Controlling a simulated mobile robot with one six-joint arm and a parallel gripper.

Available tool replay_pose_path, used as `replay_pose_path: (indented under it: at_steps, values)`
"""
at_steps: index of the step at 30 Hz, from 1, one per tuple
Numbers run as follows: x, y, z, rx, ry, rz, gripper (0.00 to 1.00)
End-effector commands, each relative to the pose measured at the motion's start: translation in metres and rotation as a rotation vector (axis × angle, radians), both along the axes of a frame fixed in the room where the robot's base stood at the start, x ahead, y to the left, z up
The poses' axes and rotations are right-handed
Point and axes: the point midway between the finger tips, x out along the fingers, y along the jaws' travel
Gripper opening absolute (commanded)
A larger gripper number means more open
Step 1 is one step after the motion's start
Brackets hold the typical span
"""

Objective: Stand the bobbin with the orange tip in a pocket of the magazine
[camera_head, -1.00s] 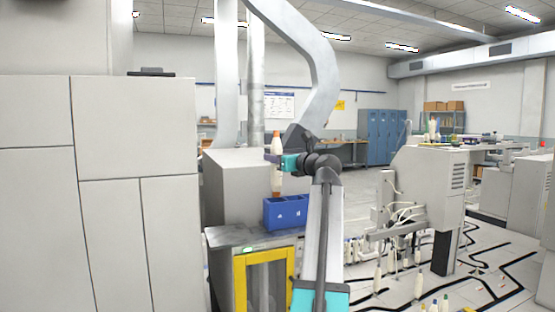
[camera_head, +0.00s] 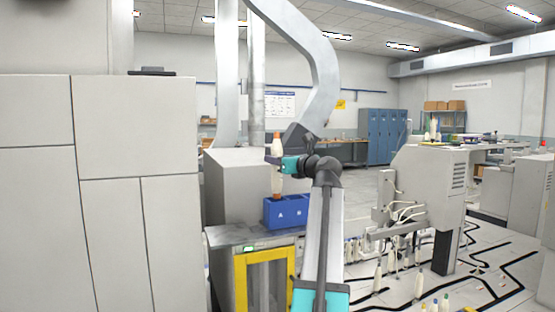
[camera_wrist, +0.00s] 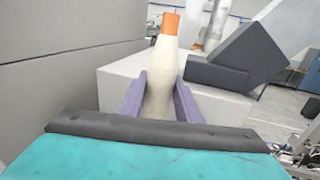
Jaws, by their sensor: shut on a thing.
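The bobbin with the orange tip (camera_head: 277,146) is cream white and upright, tip up. My gripper (camera_head: 274,160) is shut on its middle. In the wrist view the bobbin (camera_wrist: 160,85) stands between the two purple fingers of my gripper (camera_wrist: 158,98), with its orange tip at the top. The magazine (camera_head: 286,212) is a blue box with white letters A and B on its front. The bobbin's lower end is over the left part of the magazine, close to its rim. I cannot tell whether the lower end is inside a pocket.
The magazine sits on a grey machine top (camera_head: 225,236) with a yellow-framed front (camera_head: 240,275). A grey block (camera_head: 235,185) stands behind it. Tall grey cabinets (camera_head: 130,130) fill the left. Several bobbins hang or stand around a machine (camera_head: 428,190) at the right.

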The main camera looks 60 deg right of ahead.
Motion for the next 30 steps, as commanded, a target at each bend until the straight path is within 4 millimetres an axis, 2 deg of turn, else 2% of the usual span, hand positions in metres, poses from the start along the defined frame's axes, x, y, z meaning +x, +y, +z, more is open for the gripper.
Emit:
replay_pose_path:
  at_steps: [30]
  values:
    - [-0.001, -0.001, -0.020, 0.001, 0.000, -0.002, 0.07]
